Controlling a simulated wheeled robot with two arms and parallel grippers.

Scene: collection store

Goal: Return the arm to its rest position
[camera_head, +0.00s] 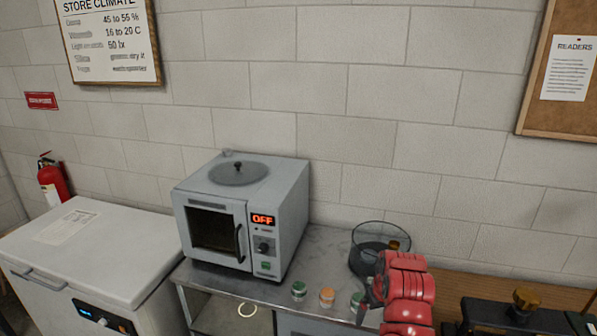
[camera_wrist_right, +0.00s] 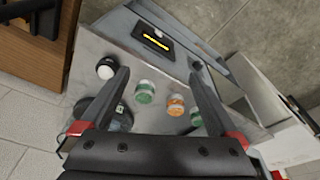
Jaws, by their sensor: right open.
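My right arm, with red covers, comes in at the lower right of the head view. Its dark gripper (camera_head: 364,299) is over the counter beside the small jars, partly hidden by the arm. In the right wrist view the right gripper (camera_wrist_right: 158,77) has its two fingers wide apart, with nothing held between them. Beyond and between the fingers stand a green jar (camera_wrist_right: 145,92), an orange jar (camera_wrist_right: 176,104) and another green jar (camera_wrist_right: 196,119). My left gripper is in neither view.
A grey oven (camera_head: 215,232) showing OFF stands on the grey counter (camera_head: 322,270). A clear round vessel (camera_head: 372,256) is close behind my right arm. A white chest (camera_head: 90,250) stands left, a fire extinguisher (camera_head: 53,182) behind it. Dark equipment (camera_head: 515,315) sits at right.

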